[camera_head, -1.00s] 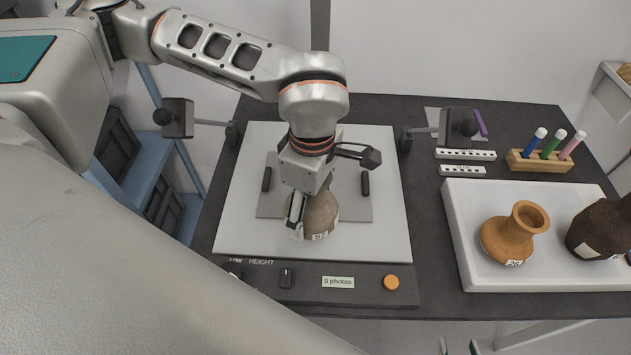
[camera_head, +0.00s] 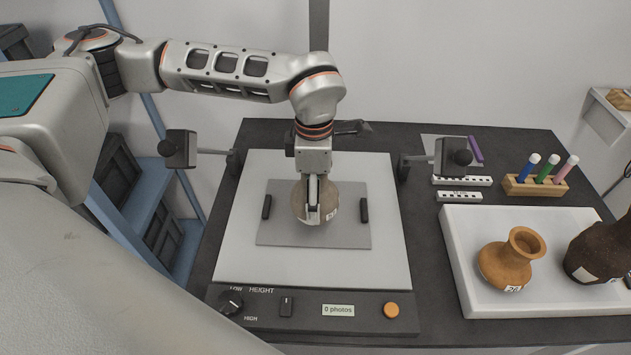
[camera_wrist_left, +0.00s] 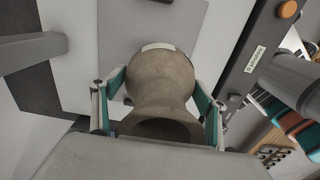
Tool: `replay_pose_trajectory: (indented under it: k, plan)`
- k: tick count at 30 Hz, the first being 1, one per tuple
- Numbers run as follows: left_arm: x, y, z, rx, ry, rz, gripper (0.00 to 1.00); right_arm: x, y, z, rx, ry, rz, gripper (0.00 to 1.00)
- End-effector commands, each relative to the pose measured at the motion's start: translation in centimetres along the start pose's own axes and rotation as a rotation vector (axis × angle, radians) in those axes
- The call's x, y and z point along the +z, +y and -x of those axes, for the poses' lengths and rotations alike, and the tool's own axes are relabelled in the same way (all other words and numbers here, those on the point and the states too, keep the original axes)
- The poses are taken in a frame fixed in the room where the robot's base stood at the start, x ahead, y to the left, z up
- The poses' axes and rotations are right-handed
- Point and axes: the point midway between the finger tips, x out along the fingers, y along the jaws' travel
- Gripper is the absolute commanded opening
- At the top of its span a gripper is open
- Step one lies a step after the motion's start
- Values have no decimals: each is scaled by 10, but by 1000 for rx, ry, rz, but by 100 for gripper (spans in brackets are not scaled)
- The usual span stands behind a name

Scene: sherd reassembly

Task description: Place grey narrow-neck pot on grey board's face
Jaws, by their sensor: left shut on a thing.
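The grey narrow-neck pot (camera_head: 298,203) is over the middle of the grey board (camera_head: 345,236) in the head view. My left gripper (camera_head: 313,217) comes down from above and is shut on the pot. In the left wrist view the pot (camera_wrist_left: 162,76) sits between the two fingers (camera_wrist_left: 157,105), its mouth towards my wrist. The grey board (camera_wrist_left: 140,20) shows beyond it. I cannot tell whether the pot touches the board. The gripper hides part of the pot in the head view. My right gripper is not in view.
The board lies on a white photo stand (camera_head: 240,265) with a control panel (camera_head: 310,311) in front. Lamps stand left (camera_head: 180,149) and right (camera_head: 452,157). A white tray (camera_head: 462,262) at right holds an orange pot (camera_head: 500,268) and a dark brown pot (camera_head: 598,250).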

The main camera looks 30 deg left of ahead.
Motion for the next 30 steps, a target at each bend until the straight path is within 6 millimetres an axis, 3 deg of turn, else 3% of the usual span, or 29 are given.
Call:
replay_pose_trajectory:
  k: [3,9,16,22,30]
  plan:
    - [1,27,2,3,-1,5,31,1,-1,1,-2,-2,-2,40]
    - [1,50,1,2,-2,0,31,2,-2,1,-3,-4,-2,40]
    - [1,64,2,3,-2,1,31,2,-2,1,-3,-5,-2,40]
    - [0,61,-29,-1,0,-2,31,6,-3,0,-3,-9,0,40]
    - [1,62,-34,3,-2,-1,31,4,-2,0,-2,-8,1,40]
